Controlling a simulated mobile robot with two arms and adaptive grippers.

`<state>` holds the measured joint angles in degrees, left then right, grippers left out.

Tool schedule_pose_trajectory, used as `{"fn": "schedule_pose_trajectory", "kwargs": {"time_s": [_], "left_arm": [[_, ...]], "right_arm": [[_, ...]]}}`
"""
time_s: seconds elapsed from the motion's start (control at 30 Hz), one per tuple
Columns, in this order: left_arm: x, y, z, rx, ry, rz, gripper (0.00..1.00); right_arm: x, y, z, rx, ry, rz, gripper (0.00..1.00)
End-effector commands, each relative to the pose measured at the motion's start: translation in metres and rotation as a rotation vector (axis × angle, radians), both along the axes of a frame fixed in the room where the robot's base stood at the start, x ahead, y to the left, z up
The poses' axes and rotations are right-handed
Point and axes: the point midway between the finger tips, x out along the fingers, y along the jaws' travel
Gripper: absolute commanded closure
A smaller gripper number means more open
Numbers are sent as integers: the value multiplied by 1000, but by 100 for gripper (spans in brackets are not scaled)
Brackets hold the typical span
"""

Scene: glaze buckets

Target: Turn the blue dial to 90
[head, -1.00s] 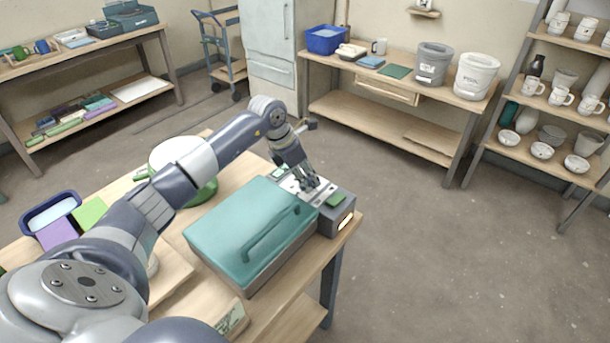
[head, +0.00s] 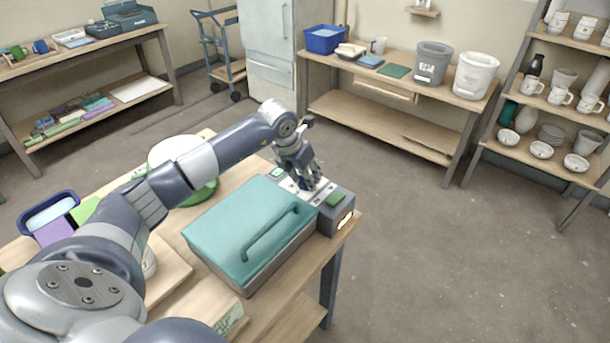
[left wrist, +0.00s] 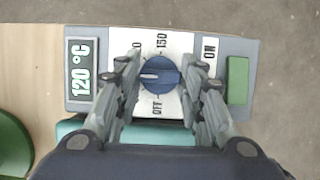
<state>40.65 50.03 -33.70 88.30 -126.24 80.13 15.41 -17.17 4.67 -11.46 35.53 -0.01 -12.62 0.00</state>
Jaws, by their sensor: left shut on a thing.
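The blue dial (left wrist: 160,77) sits on a white plate of the grey control panel (left wrist: 217,34), and its white pointer mark points left in the left wrist view. Plate labels "150" and "OFF" are readable; another label is partly hidden by a finger. The display (left wrist: 82,71) reads 120 °C. My left gripper (left wrist: 161,80) is shut on the dial, one finger on each side. In the head view my left gripper (head: 306,184) reaches down over the panel and mostly hides the dial. My right gripper is not in view.
The panel adjoins a box with a teal lid (head: 238,228) and handle on the wooden table. A green button (left wrist: 237,80) is beside the "ON" label, right of the gripper. A green and white round item (head: 180,152) stands behind my arm. Open floor lies to the right.

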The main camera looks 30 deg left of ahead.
Motion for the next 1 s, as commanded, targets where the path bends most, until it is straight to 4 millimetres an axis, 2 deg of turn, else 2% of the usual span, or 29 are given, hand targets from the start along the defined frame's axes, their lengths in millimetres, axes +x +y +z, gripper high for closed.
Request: {"fn": "schedule_pose_trajectory", "kwargs": {"time_s": [0.2,0.23,0.3,0.33,0.73,0.87,1.0], "left_arm": [[0,1,1,1,-2,0,88],[0,1,1,1,-2,0,61],[0,1,1,1,-2,0,46],[0,1,1,1,-1,0,43],[-1,1,6,1,-2,-1,43],[-8,2,23,2,-4,-1,43],[-19,3,51,4,-6,-1,43]], "right_arm": [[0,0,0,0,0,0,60],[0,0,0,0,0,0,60],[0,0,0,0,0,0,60],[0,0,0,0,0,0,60],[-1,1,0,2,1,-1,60],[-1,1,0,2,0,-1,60],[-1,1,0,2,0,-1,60]]}}
